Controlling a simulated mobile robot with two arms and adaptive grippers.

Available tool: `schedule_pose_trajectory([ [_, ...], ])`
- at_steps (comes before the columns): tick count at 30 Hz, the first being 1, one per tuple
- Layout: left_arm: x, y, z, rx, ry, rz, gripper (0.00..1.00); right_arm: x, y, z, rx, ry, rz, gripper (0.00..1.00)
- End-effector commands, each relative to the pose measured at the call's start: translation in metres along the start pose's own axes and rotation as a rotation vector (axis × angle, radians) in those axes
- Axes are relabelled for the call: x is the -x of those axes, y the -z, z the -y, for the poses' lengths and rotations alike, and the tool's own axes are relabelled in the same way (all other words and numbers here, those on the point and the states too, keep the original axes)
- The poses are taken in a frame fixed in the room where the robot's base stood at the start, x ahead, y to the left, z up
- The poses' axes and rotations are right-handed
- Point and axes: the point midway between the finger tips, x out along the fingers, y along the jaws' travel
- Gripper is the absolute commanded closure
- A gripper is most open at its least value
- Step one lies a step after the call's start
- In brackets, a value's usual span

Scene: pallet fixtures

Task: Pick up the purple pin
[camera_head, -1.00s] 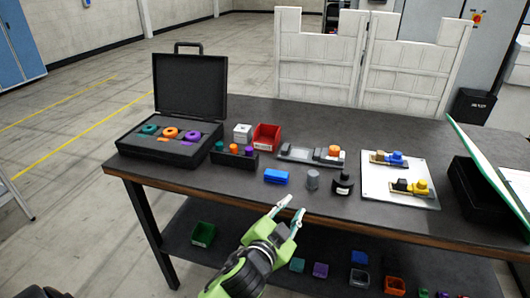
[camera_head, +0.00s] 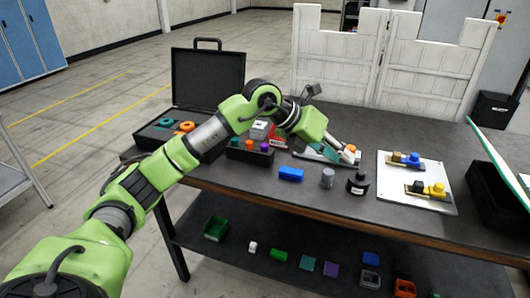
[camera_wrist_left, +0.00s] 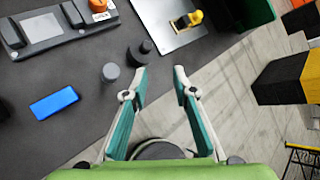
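My left arm reaches across the table from the lower left. My left gripper (camera_head: 337,151) is to the right of the purple pin, over or near the grey fixture. The left wrist view shows its fingers (camera_wrist_left: 159,70) apart with nothing between them; the purple pin is not seen there. My right gripper is not in view.
An open black case (camera_head: 208,80) is behind my arm, partly hidden. A white plate (camera_head: 418,195) with fixtures lies to the right.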

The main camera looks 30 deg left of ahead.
Motion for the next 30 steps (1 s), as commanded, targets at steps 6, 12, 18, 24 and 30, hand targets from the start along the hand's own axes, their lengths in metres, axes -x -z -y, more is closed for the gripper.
schedule_pose_trajectory([
  [6,0.115,-0.033,-0.13,0.072,-0.534,-0.046,0.74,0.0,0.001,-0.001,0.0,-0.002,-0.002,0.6],
  [12,0.16,-0.033,-0.165,0.139,-0.697,-0.059,0.74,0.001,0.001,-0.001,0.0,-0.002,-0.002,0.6],
  [18,0.136,-0.028,-0.187,0.142,-0.703,-0.066,0.74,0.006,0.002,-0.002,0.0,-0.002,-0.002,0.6],
  [24,0.108,-0.025,-0.209,0.141,-0.7,-0.063,0.74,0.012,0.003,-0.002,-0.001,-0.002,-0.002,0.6],
  [30,0.097,-0.023,-0.219,0.138,-0.7,-0.061,0.74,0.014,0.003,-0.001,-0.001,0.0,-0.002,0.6],
])
